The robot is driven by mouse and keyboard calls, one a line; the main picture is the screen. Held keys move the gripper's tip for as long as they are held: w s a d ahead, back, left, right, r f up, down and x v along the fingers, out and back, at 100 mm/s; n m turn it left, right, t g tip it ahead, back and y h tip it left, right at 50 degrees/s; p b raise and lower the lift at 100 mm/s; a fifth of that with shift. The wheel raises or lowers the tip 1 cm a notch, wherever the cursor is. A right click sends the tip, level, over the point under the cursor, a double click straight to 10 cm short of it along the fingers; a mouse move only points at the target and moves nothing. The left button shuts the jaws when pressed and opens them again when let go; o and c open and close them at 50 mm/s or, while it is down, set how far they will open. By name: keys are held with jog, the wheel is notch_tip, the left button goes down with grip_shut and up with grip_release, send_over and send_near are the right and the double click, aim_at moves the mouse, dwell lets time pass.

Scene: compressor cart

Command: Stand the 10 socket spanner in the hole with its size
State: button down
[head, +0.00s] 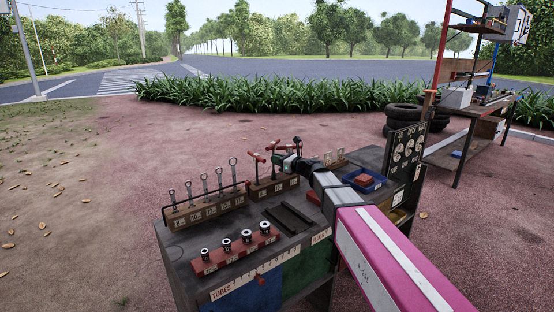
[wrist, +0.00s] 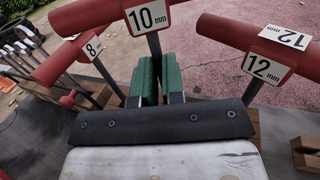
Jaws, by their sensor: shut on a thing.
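The 10 socket spanner has a red T-handle with a "10 mm" tag (wrist: 148,17) at the top middle of the wrist view. My gripper (wrist: 156,75) has its green fingers shut on the spanner's shaft, below the tag. The spanner's lower end is hidden behind my gripper, so I cannot tell whether it sits in a hole. In the head view my gripper (head: 289,163) is at the wooden spanner block (head: 273,188), among the red T-handles. The holes are hidden or too small to see.
The 8 mm spanner (wrist: 93,48) stands close on the left, and the 12 mm spanner (wrist: 264,67) close on the right. A rack of ring-ended spanners (head: 205,208) and a red socket block (head: 236,252) stand on the cart. A blue tray (head: 364,187) is at right.

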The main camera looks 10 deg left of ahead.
jog(key=shift+f, duration=0.8)
jog(key=c, duration=1.1)
grip_release()
jog(key=shift+c, duration=0.2)
jog(key=v, duration=1.1)
